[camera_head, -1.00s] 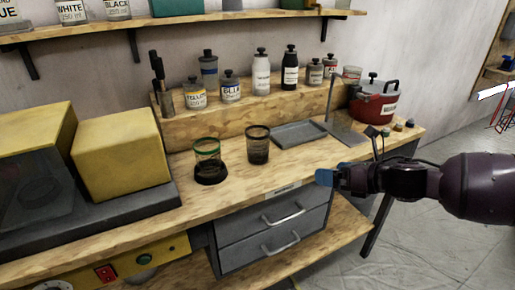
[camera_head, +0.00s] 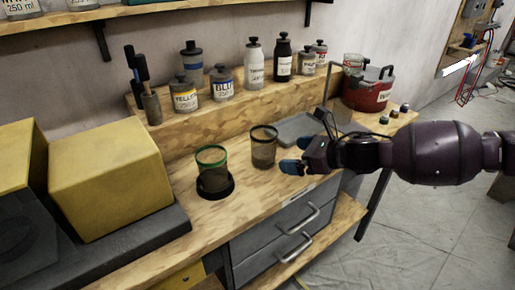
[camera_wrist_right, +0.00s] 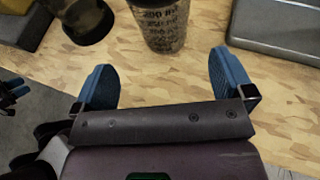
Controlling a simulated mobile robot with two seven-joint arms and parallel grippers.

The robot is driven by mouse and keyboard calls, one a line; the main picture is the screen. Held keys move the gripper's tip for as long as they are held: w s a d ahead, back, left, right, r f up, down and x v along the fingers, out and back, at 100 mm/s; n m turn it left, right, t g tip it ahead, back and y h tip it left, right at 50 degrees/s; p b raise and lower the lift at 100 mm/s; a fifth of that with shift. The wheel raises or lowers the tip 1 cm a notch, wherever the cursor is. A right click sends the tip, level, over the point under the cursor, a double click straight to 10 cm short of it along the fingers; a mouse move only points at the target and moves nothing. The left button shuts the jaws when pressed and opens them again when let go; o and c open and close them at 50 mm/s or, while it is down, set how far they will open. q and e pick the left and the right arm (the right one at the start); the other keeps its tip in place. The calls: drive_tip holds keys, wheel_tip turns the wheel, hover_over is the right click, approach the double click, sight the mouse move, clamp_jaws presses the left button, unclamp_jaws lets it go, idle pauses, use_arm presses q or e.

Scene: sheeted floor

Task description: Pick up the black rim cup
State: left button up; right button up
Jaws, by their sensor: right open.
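The black rim cup (camera_head: 263,147) stands upright on the wooden workbench, a clear cup with dark markings. It also shows at the top of the right wrist view (camera_wrist_right: 163,22), ahead of the fingers and between their lines. The green rim cup (camera_head: 211,168) stands to its left on a round black base. My right gripper (camera_head: 297,168) is open and empty, just to the right of the black rim cup and apart from it. Its two blue fingers (camera_wrist_right: 165,82) are spread wide in the wrist view. My left gripper is not seen in the head view.
A grey tray (camera_head: 296,130) lies behind and right of the black rim cup. A red pot (camera_head: 368,92) stands at the bench's right end. Several bottles line the raised wooden step. A yellow box (camera_head: 105,180) fills the left side.

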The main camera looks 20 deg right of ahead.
sight(274, 154)
drive_tip(key=x, duration=0.4)
drive_tip(key=shift+w+a+f+b, duration=0.15)
drive_tip(key=shift+w+f+b, duration=0.1)
drive_tip(key=shift+b, duration=0.1)
drive_tip(key=x, duration=0.2)
drive_tip(key=b+x, duration=0.1)
drive_tip(key=x, duration=0.1)
drive_tip(key=shift+w+d+f, duration=0.15)
drive_tip(key=shift+d+f, duration=0.1)
drive_tip(key=shift+f, duration=0.05)
drive_tip(key=shift+w+a, duration=0.35)
drive_tip(key=shift+w, duration=0.05)
drive_tip(key=c, duration=1.1)
